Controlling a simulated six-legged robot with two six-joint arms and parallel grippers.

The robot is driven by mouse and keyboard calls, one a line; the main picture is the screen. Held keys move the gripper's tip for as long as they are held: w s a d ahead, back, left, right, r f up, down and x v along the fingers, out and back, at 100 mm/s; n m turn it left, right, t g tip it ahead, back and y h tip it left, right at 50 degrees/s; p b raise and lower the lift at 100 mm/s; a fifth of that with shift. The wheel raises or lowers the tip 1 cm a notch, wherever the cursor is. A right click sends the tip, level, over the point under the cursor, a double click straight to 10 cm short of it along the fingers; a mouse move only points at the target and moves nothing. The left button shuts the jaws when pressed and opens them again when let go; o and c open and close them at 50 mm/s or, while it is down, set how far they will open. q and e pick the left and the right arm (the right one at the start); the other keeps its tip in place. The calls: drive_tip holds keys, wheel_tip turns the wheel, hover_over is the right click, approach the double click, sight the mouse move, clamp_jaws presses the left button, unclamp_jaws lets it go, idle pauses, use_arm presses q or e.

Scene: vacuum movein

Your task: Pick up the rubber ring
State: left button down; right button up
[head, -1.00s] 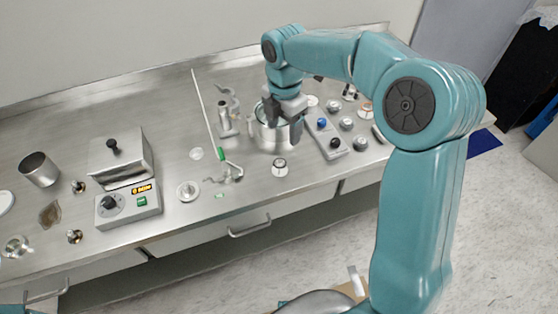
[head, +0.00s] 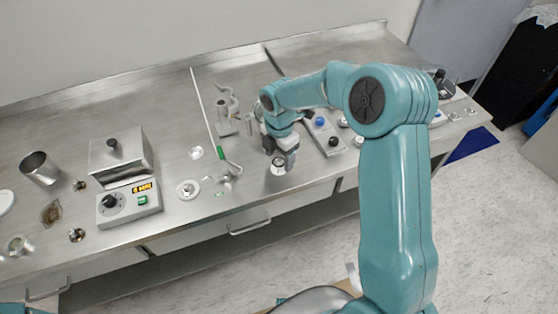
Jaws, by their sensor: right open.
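My right gripper (head: 280,152) points down over the front part of the steel bench (head: 330,70), right of the middle. It is open. A small round item (head: 278,168) shows just below the fingers, partly covered by them; I cannot tell whether it is the rubber ring or whether the fingers touch it. A pale thin round piece (head: 196,153) lies flat on the bench to the left, and a light round fitting (head: 188,189) lies nearer the front edge. No piece is clearly recognisable as the rubber ring. My left gripper is not in view.
A heater box with dial (head: 128,203) and a lidded metal box (head: 120,162) stand at left, by a steel cup (head: 40,168). Curved metal fittings (head: 228,112) stand behind the gripper, a control box (head: 325,135) to its right. A dark-topped metal vessel (head: 440,84) shows behind my arm.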

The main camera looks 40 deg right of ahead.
drive_tip(key=shift+w+f, duration=0.1)
drive_tip(key=shift+w, duration=0.05)
drive_tip(key=shift+f, duration=0.1)
drive_tip(key=shift+f, duration=0.1)
idle(0.3)
drive_tip(key=c, duration=1)
